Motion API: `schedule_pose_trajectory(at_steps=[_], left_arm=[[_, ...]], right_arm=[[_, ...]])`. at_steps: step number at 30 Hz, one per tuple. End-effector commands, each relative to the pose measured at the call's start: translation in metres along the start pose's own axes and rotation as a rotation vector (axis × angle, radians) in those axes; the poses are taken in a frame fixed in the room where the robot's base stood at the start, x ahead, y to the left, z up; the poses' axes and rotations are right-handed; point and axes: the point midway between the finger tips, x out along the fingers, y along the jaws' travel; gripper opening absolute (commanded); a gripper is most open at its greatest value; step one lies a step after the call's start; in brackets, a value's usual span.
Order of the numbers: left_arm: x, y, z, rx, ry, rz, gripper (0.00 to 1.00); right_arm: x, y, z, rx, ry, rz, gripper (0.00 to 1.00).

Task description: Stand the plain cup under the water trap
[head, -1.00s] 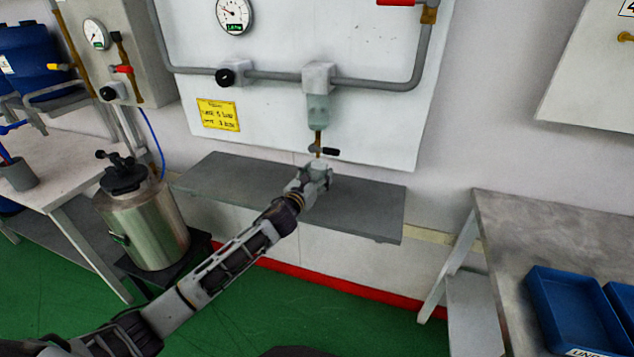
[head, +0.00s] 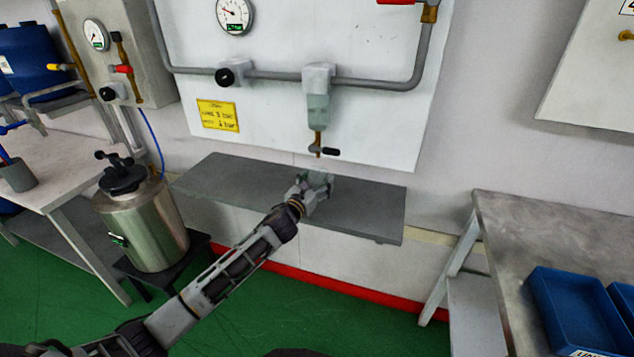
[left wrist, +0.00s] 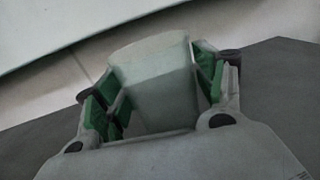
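The plain cup (head: 320,179) is pale, grey-green and has no marking that I can see. It is between the fingers of my left gripper (head: 311,189), and in the left wrist view the cup (left wrist: 158,85) sits between the green pads of the gripper (left wrist: 158,92), which looks shut on it. The cup is at the grey shelf, below the water trap (head: 317,108) and its brass drain with a black handle. I cannot tell whether its base touches the shelf. My right gripper is not in view.
The grey shelf (head: 365,206) is bare on both sides of the gripper. A steel pressure pot (head: 148,225) stands at the left, beside a white table. A bench with blue bins (head: 575,312) is at the right. A yellow label (head: 218,115) is on the white panel.

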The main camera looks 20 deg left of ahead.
Motion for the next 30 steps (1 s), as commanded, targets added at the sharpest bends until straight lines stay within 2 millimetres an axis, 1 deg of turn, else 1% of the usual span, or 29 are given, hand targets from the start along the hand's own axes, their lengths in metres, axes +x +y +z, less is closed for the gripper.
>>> schedule_pose_trajectory(at_steps=[17, 24, 30], left_arm=[[0.000, 0.000, 0.003, 0.000, 0.000, 0.000, 0.81], [-0.014, 0.001, 0.002, 0.000, 0.002, 0.001, 0.81], [-0.032, 0.000, 0.003, 0.001, 0.000, 0.000, 0.81]], right_arm=[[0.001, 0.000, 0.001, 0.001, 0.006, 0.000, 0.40], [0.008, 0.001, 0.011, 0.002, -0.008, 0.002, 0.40], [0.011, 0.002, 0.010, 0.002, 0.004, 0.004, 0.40]])
